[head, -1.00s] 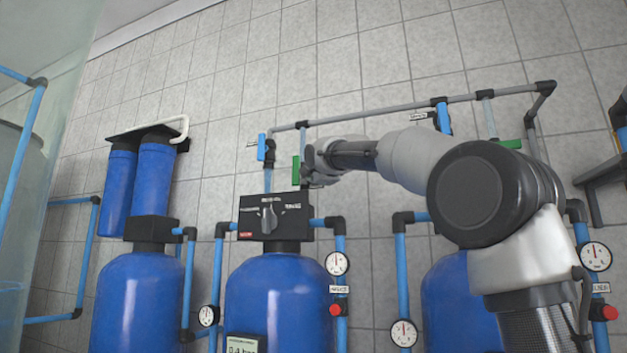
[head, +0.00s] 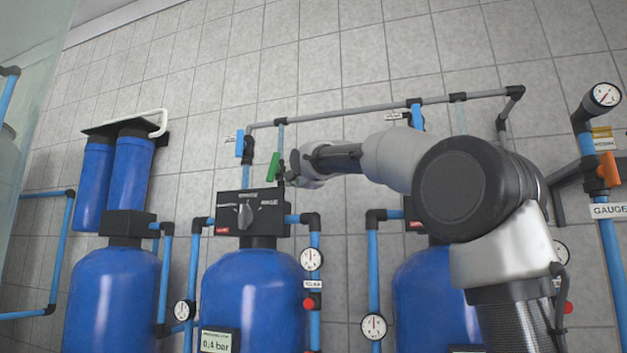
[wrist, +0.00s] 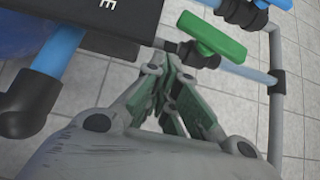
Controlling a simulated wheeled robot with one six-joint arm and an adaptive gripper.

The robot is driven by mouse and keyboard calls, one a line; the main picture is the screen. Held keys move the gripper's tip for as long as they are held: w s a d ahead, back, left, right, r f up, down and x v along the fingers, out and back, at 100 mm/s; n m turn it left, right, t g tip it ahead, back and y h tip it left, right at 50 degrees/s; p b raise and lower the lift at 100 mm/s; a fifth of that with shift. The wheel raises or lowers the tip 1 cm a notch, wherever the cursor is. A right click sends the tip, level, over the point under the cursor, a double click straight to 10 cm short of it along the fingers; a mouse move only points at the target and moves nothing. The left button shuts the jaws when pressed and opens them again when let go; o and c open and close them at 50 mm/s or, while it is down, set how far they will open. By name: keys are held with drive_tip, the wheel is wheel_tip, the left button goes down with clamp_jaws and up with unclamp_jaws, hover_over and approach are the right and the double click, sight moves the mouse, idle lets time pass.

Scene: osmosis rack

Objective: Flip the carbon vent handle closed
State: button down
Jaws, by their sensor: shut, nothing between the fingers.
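A green lever handle (head: 272,167) sits on the thin grey pipe above the middle tank, tilted slightly off the pipe line. I take it as the vent handle; no readable label confirms it. The green handle (wrist: 212,36) also shows in the wrist view, lying slantwise just ahead and to the right of the fingertips. My gripper (head: 291,172) is just right of the handle in the head view, its fingers closed together and empty. The closed fingers (wrist: 172,68) show in the wrist view; I cannot tell whether they touch the handle.
A blue lever handle (head: 239,143) stands left of the green one, close by. Below is the black control head (head: 225,205) with a grey knob on the blue tank (head: 255,290). A grey pipe (head: 340,113) runs above. The tiled wall is behind.

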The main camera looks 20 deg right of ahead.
drive_tip(key=s+d+f, duration=0.1)
drive_tip(key=s, duration=0.8)
drive_tip(key=shift+s+d+f, duration=0.3)
drive_tip(key=shift+s+f, duration=0.1)
drive_tip(key=shift+d, duration=0.1)
